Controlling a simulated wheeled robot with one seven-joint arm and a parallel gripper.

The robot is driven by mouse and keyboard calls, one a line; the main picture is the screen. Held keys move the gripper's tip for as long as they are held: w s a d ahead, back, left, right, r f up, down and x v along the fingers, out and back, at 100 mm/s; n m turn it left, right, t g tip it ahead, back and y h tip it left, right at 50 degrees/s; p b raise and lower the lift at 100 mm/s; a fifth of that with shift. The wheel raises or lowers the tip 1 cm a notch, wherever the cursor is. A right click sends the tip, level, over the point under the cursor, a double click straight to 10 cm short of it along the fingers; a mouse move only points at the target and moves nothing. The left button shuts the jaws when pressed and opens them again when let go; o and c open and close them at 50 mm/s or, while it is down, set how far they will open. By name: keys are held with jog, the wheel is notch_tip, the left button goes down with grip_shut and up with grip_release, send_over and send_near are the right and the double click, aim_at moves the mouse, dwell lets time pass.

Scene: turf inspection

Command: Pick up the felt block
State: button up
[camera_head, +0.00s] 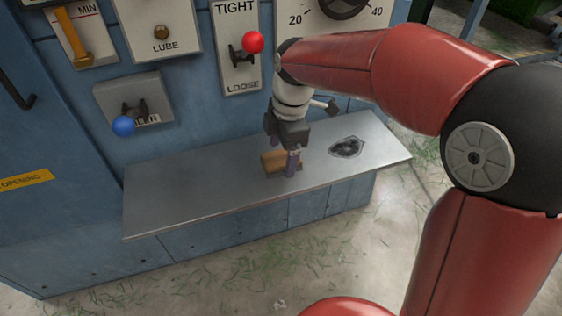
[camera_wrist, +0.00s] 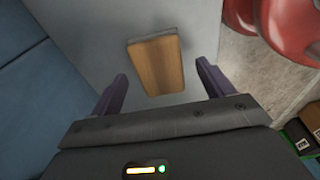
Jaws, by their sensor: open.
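The felt block shows as a tan-brown block with a grey edge (camera_wrist: 156,66). It lies on the grey metal shelf (camera_head: 165,200), and in the head view the block (camera_head: 268,163) is partly hidden behind my gripper. My gripper (camera_head: 283,165) is over the shelf, fingers pointing down, right at the block in that view. In the wrist view my gripper's two purple fingers (camera_wrist: 160,88) are apart, one to each side below the block in the picture. The block is between and slightly beyond the fingertips. Nothing is held.
A dark oval patch (camera_head: 346,147) marks the shelf to the right. The blue cabinet wall behind carries a red-knobbed lever (camera_head: 253,42), a blue-knobbed lever (camera_head: 123,125) and a yellow handle (camera_head: 72,35). The shelf's left part is clear.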

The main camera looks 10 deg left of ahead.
aim_at(282, 158)
jog(key=shift+a+f, duration=0.1)
jog(key=shift+f, duration=0.5)
jog(key=shift+f, duration=0.2)
jog(key=c, duration=1.1)
jog(key=shift+o, duration=0.2)
jog(key=r, duration=0.4)
jog(key=r+p, duration=0.1)
jog(key=r, duration=0.2)
jog(key=shift+s+r, duration=0.2)
jog(key=shift+r, duration=0.2)
jog(key=s+d, duration=0.5)
jog(key=s, duration=0.3)
jog(key=s+d+b, duration=0.1)
jog(key=s+d, duration=0.4)
jog(key=s, duration=0.3)
jog(key=shift+s+d+f+b, duration=0.2)
jog(key=shift+s+d+b, duration=0.1)
jog(key=shift+s, duration=0.1)
